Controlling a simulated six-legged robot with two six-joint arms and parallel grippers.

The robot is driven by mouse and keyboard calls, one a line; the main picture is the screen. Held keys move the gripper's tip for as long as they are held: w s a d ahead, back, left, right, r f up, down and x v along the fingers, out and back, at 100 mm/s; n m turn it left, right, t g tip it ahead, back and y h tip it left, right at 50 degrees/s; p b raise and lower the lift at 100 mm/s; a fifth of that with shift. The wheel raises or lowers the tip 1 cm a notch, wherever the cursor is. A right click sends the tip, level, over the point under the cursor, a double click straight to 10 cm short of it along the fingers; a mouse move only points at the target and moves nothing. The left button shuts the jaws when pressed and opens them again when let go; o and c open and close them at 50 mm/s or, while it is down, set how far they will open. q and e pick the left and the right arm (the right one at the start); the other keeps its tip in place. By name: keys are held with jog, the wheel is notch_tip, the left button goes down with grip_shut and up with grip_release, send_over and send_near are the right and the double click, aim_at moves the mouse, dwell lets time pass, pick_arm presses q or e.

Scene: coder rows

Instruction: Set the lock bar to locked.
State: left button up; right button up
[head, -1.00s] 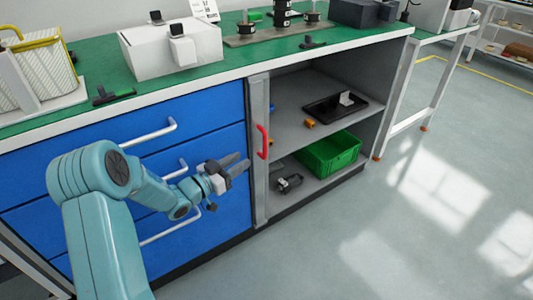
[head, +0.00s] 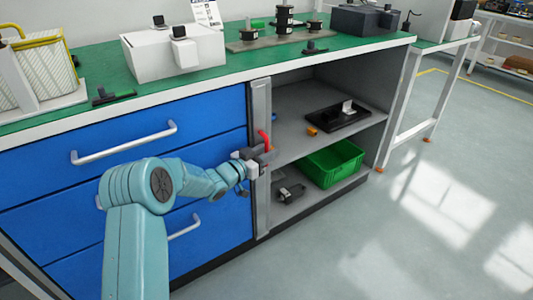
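The lock bar (head: 261,104) is a grey upright strip at the right end of the blue drawers, beside the open shelf bay. Its red handle (head: 265,139) sticks out at about mid height, and only the upper part shows. My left gripper (head: 267,154) is at the handle and covers its lower part. The fingers are small and overlap the handle, so I cannot tell whether they are closed on it. My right gripper is not in view.
The blue drawers (head: 115,188) have silver pull handles and look closed. The open bay holds a black tray (head: 335,119) and a green crate (head: 326,163). A white box (head: 165,58) stands on the green worktop. The floor at the right is clear.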

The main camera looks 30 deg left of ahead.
pick_arm(q)
grip_shut()
jog(key=s, duration=0.1)
jog(key=s+a, duration=0.1)
jog(key=s, duration=0.1)
jog(key=shift+a+f, duration=0.15)
jog(key=shift+a, duration=0.05)
grip_release()
jog(key=shift+s, duration=0.1)
